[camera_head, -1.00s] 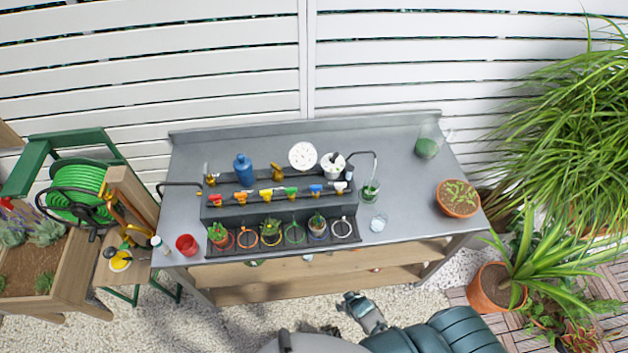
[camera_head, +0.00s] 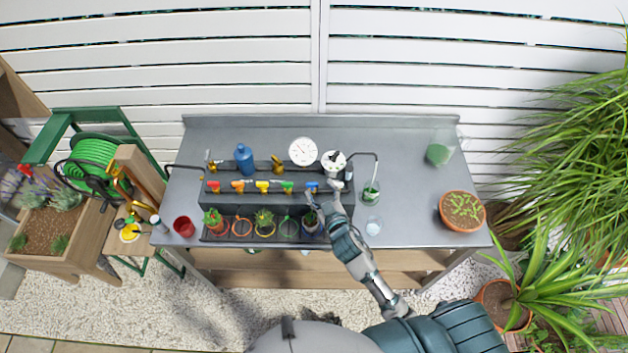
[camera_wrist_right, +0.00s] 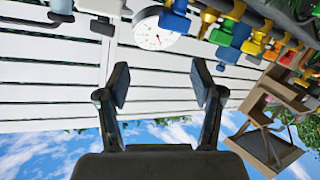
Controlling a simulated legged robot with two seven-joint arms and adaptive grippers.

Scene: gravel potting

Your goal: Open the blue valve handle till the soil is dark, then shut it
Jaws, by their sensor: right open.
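The blue valve handle (camera_head: 312,187) sits in the row of coloured handles on the dark rail, between the green and white ones. It also shows at the top of the right wrist view (camera_wrist_right: 173,22), beyond the fingertips. My right gripper (camera_head: 322,203) is open and empty, just in front of the blue and white handles, with a gap in the wrist view. The plant pot (camera_head: 311,222) below the blue valve is partly hidden by my right gripper, so its soil cannot be judged. My left gripper is not in view.
Red, orange, yellow and green handles (camera_head: 288,187) line the rail to the left. A glass (camera_head: 373,226) stands to the right. The right half of the bench is mostly clear.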

